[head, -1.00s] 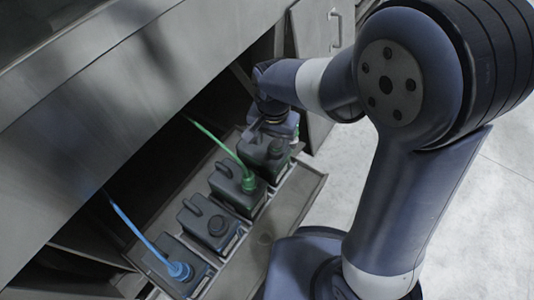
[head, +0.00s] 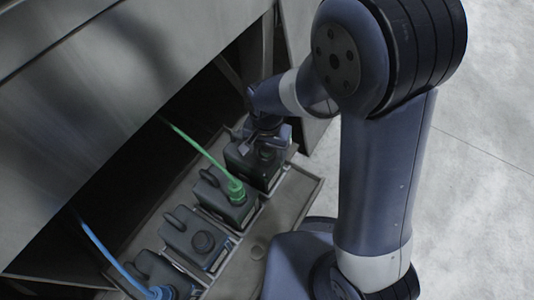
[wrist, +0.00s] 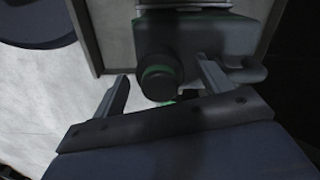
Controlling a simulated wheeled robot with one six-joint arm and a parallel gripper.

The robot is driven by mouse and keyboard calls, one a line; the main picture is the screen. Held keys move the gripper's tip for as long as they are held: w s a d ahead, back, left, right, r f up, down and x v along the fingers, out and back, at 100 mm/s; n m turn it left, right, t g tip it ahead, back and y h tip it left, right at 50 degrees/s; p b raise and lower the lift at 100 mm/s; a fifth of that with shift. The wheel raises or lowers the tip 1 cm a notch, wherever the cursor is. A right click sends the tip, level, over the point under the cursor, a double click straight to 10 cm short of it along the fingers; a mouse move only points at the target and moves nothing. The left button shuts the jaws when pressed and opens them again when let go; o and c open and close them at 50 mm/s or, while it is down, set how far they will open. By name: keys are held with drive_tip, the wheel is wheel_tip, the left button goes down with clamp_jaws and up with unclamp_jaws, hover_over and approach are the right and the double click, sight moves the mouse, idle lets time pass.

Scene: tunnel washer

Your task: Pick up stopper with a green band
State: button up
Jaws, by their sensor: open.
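The stopper with a green band (wrist: 158,78) is a dark round cap with a thin green ring, on a dark grey jerrycan (wrist: 205,38). In the wrist view my gripper (wrist: 161,70) is open, with one finger on each side of the stopper and visible gaps on both sides. I cannot tell the depth between the fingertips and the stopper. In the head view my gripper (head: 267,128) is over the farthest jerrycan (head: 245,163) in the row, and it mostly hides the stopper there.
Nearer in the row are a jerrycan with a green cap and green hose (head: 236,190), one with a plain dark cap (head: 203,241), and one with a blue cap and hose (head: 160,291). They stand in a tray (head: 290,207) below the steel machine (head: 110,90). Open floor lies right.

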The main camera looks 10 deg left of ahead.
drive_tip(key=shift+r, duration=0.1)
drive_tip(key=c, duration=1.3)
wheel_tip(320, 180, up, 10)
drive_tip(key=p, duration=0.4)
drive_tip(key=shift+r+p, duration=0.15)
drive_tip(key=shift+p, duration=0.25)
drive_tip(key=shift+r, duration=0.15)
drive_tip(key=shift+r+p, duration=2.15)
drive_tip(key=shift+r, duration=0.05)
drive_tip(key=shift+r+p, duration=1.85)
drive_tip(key=shift+r, duration=0.2)
